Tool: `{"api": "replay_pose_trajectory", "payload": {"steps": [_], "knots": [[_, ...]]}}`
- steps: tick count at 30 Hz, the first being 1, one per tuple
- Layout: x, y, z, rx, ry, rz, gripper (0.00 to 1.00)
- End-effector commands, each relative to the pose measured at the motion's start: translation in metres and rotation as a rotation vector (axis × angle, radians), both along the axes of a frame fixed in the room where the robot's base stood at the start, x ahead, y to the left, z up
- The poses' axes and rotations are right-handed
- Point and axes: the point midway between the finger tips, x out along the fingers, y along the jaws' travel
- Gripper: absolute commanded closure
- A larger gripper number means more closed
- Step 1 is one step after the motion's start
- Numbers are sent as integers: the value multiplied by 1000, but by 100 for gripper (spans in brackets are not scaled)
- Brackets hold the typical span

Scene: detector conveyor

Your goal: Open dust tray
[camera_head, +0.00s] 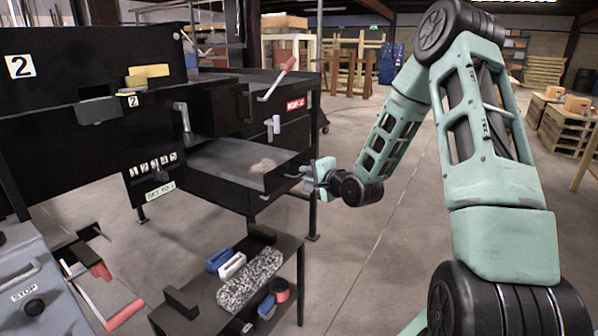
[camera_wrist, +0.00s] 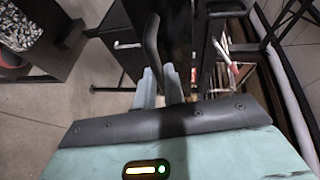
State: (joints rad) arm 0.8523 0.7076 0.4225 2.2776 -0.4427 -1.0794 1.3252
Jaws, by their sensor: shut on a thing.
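The dust tray (camera_head: 280,179) is a shallow dark drawer low on the black machine. It stands pulled out, with its grey floor and a small pale heap of dust (camera_head: 263,165) showing. My gripper (camera_head: 312,176) is at the tray's right-hand front end, shut on its handle. In the wrist view my gripper's pale fingers (camera_wrist: 160,84) close around the dark upright handle (camera_wrist: 152,42). The fingers hide part of the handle in both views.
A red-handled lever (camera_head: 278,80) rises above the tray. A grey STOP box (camera_head: 35,295) stands at left.

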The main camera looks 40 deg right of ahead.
Motion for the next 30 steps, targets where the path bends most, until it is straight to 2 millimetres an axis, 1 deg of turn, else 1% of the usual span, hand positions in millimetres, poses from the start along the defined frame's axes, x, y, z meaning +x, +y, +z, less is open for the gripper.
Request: {"api": "replay_pose_trajectory", "payload": {"steps": [3, 11, 12, 14, 15, 22, 25, 28, 30], "knots": [[-3, -1, -1, 1, 3, 1, 100], [-3, -1, -1, 0, 3, 1, 100], [-3, -1, -1, 0, 3, 1, 87], [-3, -1, -1, 0, 3, 0, 70], [-3, -1, -1, 0, 3, 0, 68], [-3, -1, -1, 0, 1, 0, 68], [-6, -1, 0, -1, 1, 0, 68], [-16, -1, 2, 0, 2, -1, 68], [-28, 0, 4, -1, 2, -2, 68]]}}
